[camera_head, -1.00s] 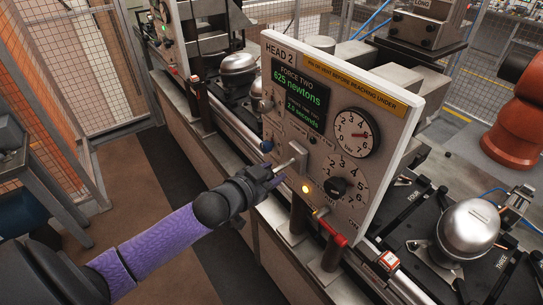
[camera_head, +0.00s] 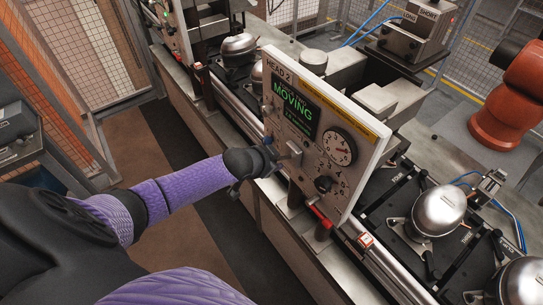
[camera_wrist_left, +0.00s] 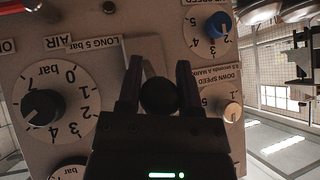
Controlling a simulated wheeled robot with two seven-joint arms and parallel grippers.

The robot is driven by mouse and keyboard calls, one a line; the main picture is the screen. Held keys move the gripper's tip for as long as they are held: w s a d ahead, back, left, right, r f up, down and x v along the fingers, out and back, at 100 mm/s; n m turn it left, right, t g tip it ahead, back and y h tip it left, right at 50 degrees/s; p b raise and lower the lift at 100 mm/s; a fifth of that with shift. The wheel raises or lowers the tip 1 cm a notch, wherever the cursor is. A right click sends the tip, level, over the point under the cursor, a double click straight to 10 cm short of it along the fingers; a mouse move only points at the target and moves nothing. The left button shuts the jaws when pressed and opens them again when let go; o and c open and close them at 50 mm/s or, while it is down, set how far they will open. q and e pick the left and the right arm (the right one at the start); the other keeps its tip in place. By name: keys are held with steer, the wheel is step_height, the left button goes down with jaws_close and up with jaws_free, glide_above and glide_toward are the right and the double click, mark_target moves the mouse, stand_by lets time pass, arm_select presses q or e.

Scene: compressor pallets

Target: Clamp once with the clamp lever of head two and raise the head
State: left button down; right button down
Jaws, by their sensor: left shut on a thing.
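The head two panel (camera_head: 345,195) is a pale upright board marked HEAD 2. Its display (camera_head: 292,112) reads MOVING in green. My left gripper (camera_head: 276,154) is at the panel's lower left, shut on a lever that stands out from a small plate (camera_head: 295,154). In the left wrist view the lever's dark round knob (camera_wrist_left: 158,97) sits between the two fingers. A label above it there reads LONG 5 bar upside down. The fingers hide most of the lever. My right gripper is not in view.
A round pressure gauge (camera_head: 337,148) and a black knob (camera_head: 324,184) are beside the lever. A red handle (camera_head: 318,214) is below. Shiny compressors (camera_head: 438,211) stand on black pallets at the right. A red-orange robot arm (camera_head: 507,105) is beyond. The floor at the left is clear.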

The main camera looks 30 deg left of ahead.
arm_select(q)
steer(key=shift+w+r, duration=0.1)
steer(key=shift+c, duration=1.3)
jaws_free()
steer(key=p+v, duration=0.1)
steer(key=v, duration=0.9)
steer(key=shift+p, duration=0.4)
